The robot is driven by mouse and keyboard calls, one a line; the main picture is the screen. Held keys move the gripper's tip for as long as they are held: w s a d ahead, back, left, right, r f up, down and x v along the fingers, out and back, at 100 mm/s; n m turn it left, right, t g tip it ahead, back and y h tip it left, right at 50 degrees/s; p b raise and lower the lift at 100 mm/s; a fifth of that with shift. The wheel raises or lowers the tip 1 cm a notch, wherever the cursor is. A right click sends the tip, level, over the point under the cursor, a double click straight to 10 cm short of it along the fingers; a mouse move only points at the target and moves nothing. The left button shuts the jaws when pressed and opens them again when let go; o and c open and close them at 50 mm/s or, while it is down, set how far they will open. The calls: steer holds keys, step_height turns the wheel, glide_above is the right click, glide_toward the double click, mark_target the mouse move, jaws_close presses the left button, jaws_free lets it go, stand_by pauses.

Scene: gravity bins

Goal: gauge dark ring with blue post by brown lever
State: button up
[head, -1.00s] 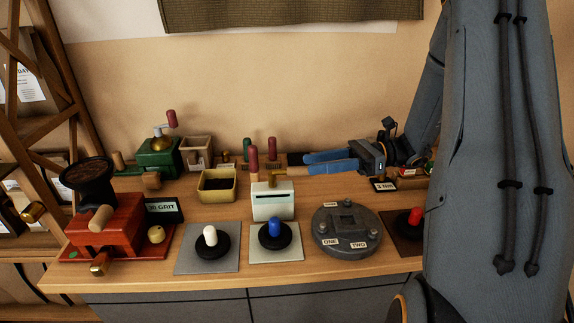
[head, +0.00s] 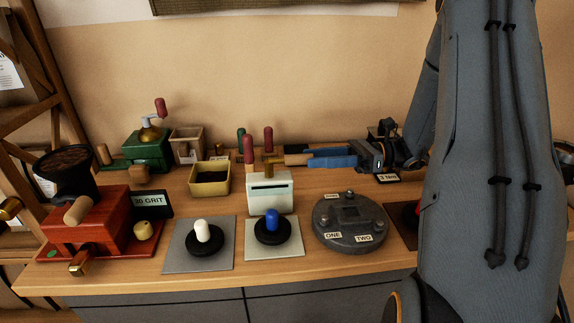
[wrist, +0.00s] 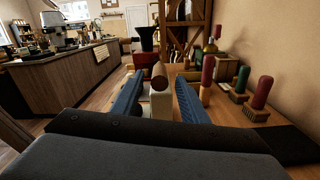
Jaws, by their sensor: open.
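The dark ring with the blue post (head: 271,217) lies on a pale square mat (head: 252,259) at the counter's front. Behind it stands a white slotted box (head: 270,197) with a brass-coloured piece on top. A brown lever handle (head: 296,160) shows right of this piece. My gripper (head: 309,157) is open, its blue fingers pointing left toward the handle. In the wrist view a brown rounded end (wrist: 160,75) shows between the open fingers (wrist: 159,84), with a pale shape below it. I cannot tell whether the fingers touch it.
A dark ring with a white post (head: 203,232) sits on a grey mat to the left. A round grey plate marked ONE and TWO (head: 349,222) is on the right.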

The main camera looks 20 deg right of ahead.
mark_target(273, 160)
steer(key=a+p, duration=0.1)
steer(key=a, duration=0.1)
steer(key=w+a+p, duration=0.1)
steer(key=a, duration=0.2)
steer(key=a+p, duration=0.1)
steer(key=a, duration=0.1)
steer(key=shift+w+a, duration=0.25)
steer(key=shift+a, duration=0.05)
jaws_close()
